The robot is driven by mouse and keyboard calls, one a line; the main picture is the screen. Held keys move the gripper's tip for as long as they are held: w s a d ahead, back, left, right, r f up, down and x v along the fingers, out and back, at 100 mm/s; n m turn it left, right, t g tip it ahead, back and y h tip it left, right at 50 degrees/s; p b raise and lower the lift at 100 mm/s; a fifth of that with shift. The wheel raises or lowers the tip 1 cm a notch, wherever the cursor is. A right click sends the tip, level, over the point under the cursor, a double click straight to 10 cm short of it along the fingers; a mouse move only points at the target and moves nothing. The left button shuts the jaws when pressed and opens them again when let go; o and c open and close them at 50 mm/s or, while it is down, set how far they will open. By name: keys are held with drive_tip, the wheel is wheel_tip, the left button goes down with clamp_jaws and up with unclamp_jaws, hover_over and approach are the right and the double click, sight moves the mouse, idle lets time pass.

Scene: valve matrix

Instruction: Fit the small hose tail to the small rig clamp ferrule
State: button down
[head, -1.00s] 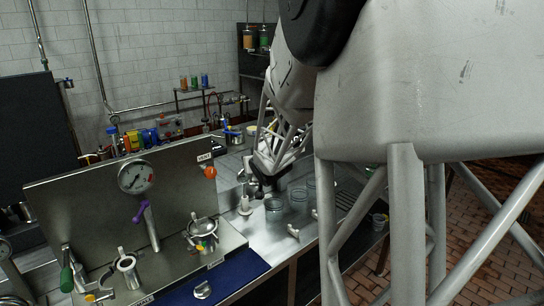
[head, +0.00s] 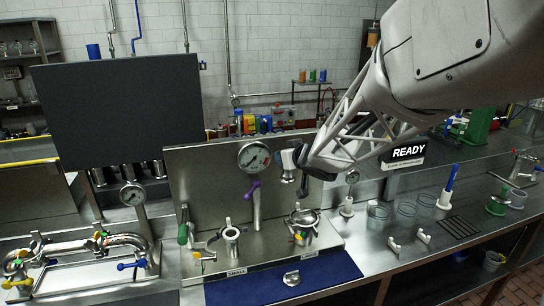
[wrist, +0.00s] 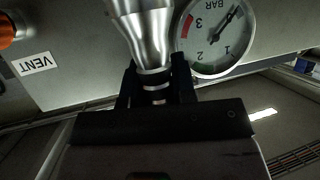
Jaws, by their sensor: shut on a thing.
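My gripper (head: 304,160) is shut on a shiny metal hose tail (head: 289,163), held in the air in front of the steel back panel. In the wrist view the jaws (wrist: 155,88) grip the ribbed narrow part of the hose tail (wrist: 147,38), and its wide end runs out of the top of the picture. The small rig clamp ferrule (head: 230,237) stands upright on the steel rig behind a label that appears to read SMALL (head: 237,272). It is below and left of my gripper, well apart from the hose tail. A wider ferrule (head: 303,222) stands to its right.
A green-handled lever (head: 183,232) is left of the ferrule. A loose clamp (head: 292,278) lies on the blue mat (head: 335,272). Glass jars (head: 377,215) stand to the right.

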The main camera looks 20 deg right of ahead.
drive_tip(key=s+a+r+n+g+y, duration=0.1)
drive_tip(key=a+n+y, duration=0.1)
drive_tip(key=a, duration=0.5)
drive_tip(key=s+a+r+n+g+y, duration=0.1)
drive_tip(key=s+a+n+y, duration=0.1)
drive_tip(key=a, duration=0.5)
drive_tip(key=s+a+f, duration=0.2)
drive_tip(key=a+f, duration=0.3)
drive_tip(key=f, duration=0.2)
drive_tip(key=shift+a+m+t+h, duration=0.15)
drive_tip(key=shift+m+t+h, duration=0.15)
drive_tip(key=shift+m+h, duration=0.1)
drive_tip(key=shift+f, duration=0.3)
drive_tip(key=shift+f, duration=3.05)
drive_tip(key=c, duration=0.8)
unclamp_jaws()
drive_tip(key=shift+c, duration=0.2)
